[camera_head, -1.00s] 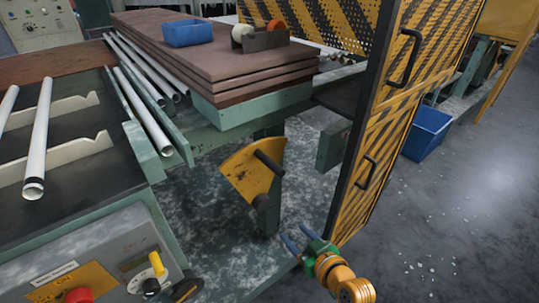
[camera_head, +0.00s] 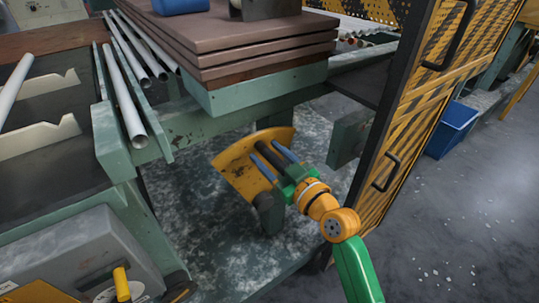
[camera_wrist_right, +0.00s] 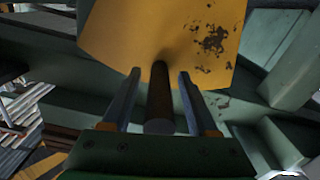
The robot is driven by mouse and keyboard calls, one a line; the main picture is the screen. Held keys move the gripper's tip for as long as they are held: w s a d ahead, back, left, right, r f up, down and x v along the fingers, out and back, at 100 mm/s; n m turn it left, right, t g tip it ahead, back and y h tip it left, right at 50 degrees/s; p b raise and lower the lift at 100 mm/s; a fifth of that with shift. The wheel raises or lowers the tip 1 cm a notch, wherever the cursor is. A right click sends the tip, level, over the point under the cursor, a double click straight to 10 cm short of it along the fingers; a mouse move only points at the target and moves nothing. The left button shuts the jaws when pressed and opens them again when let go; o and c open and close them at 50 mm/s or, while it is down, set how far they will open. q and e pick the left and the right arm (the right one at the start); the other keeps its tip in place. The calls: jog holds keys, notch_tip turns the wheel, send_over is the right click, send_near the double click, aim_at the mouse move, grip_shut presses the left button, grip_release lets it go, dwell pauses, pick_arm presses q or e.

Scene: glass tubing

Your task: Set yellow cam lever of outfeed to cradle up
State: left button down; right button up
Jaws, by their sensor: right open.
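The yellow cam lever (camera_head: 236,166) is a worn yellow plate on a post under the table end, and its face fills the upper part of the right wrist view (camera_wrist_right: 185,35). A dark round handle (camera_wrist_right: 160,100) sticks out from the plate. My right gripper (camera_head: 267,158) is at the plate's right side. In the right wrist view its two fingers (camera_wrist_right: 156,98) are open, one on each side of the handle, with visible gaps. In the head view the gripper hides most of the handle. My left gripper is not in view.
A green table end with stacked brown boards (camera_head: 240,45) stands above and behind the lever. A yellow-black striped guard door (camera_head: 420,130) stands close to the right of my arm. White tubes (camera_head: 125,100) lie at the left. A control box (camera_head: 75,255) is at the lower left.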

grip_shut()
dwell(1.3)
